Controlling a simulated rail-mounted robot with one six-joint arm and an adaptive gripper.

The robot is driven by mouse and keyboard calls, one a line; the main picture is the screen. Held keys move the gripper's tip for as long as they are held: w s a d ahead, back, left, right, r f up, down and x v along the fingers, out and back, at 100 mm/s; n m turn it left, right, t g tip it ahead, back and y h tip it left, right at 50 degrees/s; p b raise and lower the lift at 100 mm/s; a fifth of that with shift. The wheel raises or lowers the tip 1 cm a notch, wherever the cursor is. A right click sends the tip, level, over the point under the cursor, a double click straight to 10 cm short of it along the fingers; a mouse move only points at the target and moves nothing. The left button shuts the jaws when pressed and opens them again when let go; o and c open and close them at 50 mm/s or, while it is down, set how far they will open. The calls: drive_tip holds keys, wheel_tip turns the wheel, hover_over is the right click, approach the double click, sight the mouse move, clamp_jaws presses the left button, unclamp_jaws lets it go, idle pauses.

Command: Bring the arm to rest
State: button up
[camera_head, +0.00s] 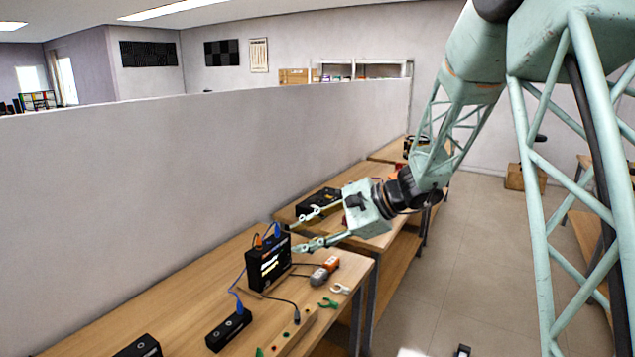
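My arm comes in from the upper right and reaches down and left over the workbench. My gripper (292,238) is at its end, just right of the top of a black box device (268,262). Its two pale green fingers are spread apart, with a clear gap between the tips. Nothing shows between them. I cannot tell whether the lower finger touches the device or only overlaps it in this view.
The wooden workbench (190,285) runs along a grey partition (200,160). A black power strip (229,329), cables, an orange-grey tool (325,269) and a green clip (328,303) lie on it. Another bench stands behind. The floor (440,290) to the right is mostly clear.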

drive_tip(key=s+d+r+n+g+h, duration=0.1)
drive_tip(key=s+d+r+n, duration=0.15)
drive_tip(key=s, duration=0.65)
drive_tip(key=s+d+r+n+h, duration=0.2)
drive_tip(key=s+r, duration=0.2)
drive_tip(key=s, duration=0.4)
drive_tip(key=s+d+r+n+g+h, duration=0.1)
drive_tip(key=s+d+r+n, duration=0.25)
drive_tip(key=s, duration=0.55)
drive_tip(key=s+d+r+n+t+h, duration=0.1)
drive_tip(key=s+d+n+h, duration=0.1)
drive_tip(key=s+d, duration=0.6)
drive_tip(key=s+d+n+t+h, duration=0.1)
drive_tip(key=s+d+n+h, duration=0.2)
drive_tip(key=s+d, duration=0.6)
drive_tip(key=s+h, duration=0.2)
drive_tip(key=s, duration=0.5)
drive_tip(key=shift+s+r+t, duration=0.15)
drive_tip(key=shift+r+t, duration=0.15)
drive_tip(key=shift+r, duration=0.05)
drive_tip(key=shift+d, duration=0.1)
